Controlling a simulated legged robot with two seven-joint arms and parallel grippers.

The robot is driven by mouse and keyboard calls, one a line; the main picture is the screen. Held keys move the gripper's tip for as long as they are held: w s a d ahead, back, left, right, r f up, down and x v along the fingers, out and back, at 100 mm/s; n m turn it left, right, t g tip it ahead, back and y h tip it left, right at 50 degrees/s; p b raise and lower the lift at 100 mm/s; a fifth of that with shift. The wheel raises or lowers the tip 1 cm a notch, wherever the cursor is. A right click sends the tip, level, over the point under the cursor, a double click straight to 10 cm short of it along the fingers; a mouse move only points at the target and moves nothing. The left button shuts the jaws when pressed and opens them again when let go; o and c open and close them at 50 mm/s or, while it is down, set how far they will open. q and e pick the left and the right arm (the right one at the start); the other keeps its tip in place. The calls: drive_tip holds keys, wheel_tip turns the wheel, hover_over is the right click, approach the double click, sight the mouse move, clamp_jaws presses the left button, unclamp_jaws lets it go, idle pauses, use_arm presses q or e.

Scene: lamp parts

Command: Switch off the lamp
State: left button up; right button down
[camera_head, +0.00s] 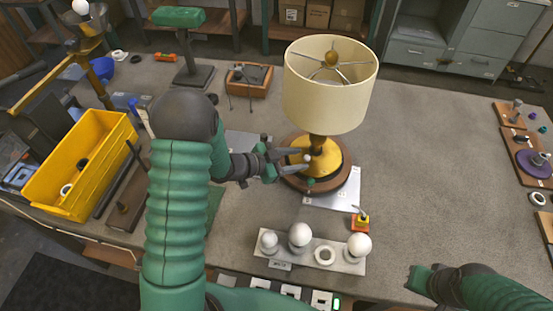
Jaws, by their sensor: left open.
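The lamp stands upright near the middle of the table, with a cream shade (330,105) and a brass-coloured body (322,160) on a round wooden base (342,178). My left gripper (303,162) is open at the left side of the lamp's body, its fingers pointing right and overlapping the base in the picture. I cannot tell whether the fingers touch the lamp. The switch is not clearly made out; the fingers cover part of that side. My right gripper (416,279) is low at the right, near the table's front edge, and its jaws are not clear.
A holder with white bulbs (300,235) and a white ring stands in front of the lamp, beside a small orange-and-yellow block (361,220). A yellow bin (85,165) is at the left. A wooden tray (250,80) lies behind.

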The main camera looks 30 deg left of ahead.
use_arm(q)
drive_tip(key=v, duration=1.5)
drive_tip(key=shift+s+p, duration=0.15)
drive_tip(key=shift+p, duration=0.15)
drive_tip(key=shift+a, duration=0.1)
